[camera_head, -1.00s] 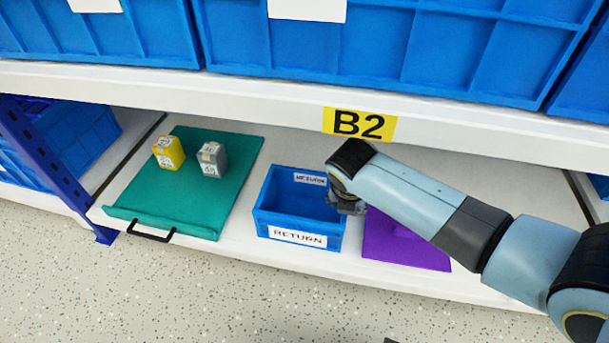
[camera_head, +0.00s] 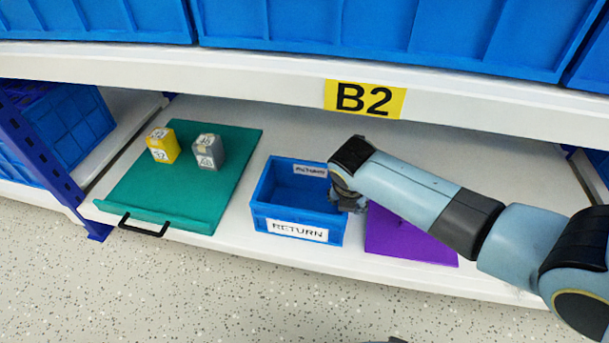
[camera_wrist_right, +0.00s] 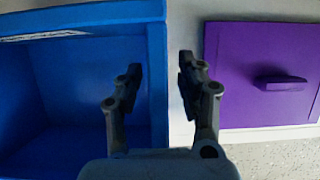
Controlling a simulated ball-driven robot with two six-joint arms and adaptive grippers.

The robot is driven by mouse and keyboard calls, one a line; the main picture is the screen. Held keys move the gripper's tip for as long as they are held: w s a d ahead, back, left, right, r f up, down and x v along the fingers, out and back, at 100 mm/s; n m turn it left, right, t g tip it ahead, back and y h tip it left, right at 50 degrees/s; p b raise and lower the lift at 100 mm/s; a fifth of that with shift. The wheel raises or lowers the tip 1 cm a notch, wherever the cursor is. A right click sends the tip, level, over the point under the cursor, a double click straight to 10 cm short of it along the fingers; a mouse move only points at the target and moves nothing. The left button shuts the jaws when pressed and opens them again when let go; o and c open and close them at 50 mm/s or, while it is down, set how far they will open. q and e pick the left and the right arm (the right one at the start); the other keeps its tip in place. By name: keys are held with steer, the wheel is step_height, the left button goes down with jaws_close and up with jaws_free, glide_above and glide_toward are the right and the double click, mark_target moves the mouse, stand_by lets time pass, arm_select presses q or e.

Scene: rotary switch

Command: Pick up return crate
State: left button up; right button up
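The return crate (camera_head: 298,224) is an open blue box with white "RETURN" labels, standing upright on the lower shelf, and it looks empty. My right gripper (camera_head: 352,202) is at the crate's right wall. In the right wrist view my right gripper (camera_wrist_right: 160,75) is open, with one finger over the inside of the crate (camera_wrist_right: 85,95) and the other over the outside. The crate's right wall lies between the fingers; whether they touch it I cannot tell. My left gripper is not in view.
A purple panel with a knob (camera_wrist_right: 280,82) lies just right of the crate; the panel also shows in the head view (camera_head: 410,245). A green tray (camera_head: 190,195) with a yellow block (camera_head: 163,146) and a grey block (camera_head: 208,152) lies to the left. The upper shelf edge (camera_head: 220,78) is overhead.

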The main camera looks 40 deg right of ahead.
steer(key=shift+f, duration=0.25)
stand_by(0.4)
steer(key=shift+c, duration=0.2)
jaws_close()
